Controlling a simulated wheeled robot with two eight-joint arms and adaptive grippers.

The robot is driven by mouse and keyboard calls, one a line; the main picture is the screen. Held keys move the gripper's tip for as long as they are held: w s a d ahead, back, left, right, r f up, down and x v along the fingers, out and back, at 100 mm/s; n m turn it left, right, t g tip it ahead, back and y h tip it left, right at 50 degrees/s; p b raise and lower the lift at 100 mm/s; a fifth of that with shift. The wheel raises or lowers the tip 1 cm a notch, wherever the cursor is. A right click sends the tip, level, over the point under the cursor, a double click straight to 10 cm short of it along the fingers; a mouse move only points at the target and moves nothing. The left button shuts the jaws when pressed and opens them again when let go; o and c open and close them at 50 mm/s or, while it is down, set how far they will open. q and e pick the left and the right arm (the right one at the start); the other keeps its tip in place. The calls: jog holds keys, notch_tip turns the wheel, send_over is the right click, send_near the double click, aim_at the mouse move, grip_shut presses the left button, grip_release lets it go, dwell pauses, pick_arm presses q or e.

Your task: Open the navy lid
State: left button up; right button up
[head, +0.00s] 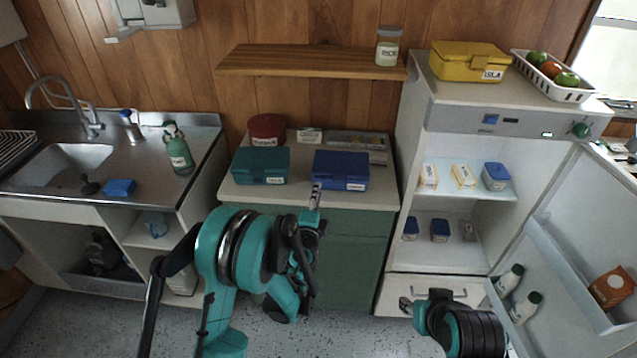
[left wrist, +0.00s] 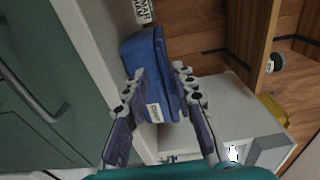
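The navy lid (head: 341,163) sits closed on a blue box on the counter between the sink and the fridge. The box has a white label on its front. In the left wrist view the navy box (left wrist: 146,58) appears tilted, beyond and between my fingers. My left gripper (head: 316,197) is just in front of the box's left front edge in the head view. Its fingers (left wrist: 157,80) are spread, with nothing held; whether they touch the box I cannot tell. My right gripper (head: 408,304) is low before the fridge, partly seen, and its opening is unclear.
A teal box (head: 261,165) stands close left of the navy one. A red-lidded pot (head: 267,130) and a tray (head: 357,141) are behind. A wooden shelf (head: 305,61) hangs above. The fridge door (head: 565,230) stands open at right.

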aim_at(319, 179)
pick_arm(q)
jog(key=w+b, duration=0.1)
jog(key=w, duration=0.4)
jog(key=shift+w+d, duration=0.1)
jog(key=shift+d, duration=0.05)
jog(key=shift+c, duration=0.3)
grip_shut()
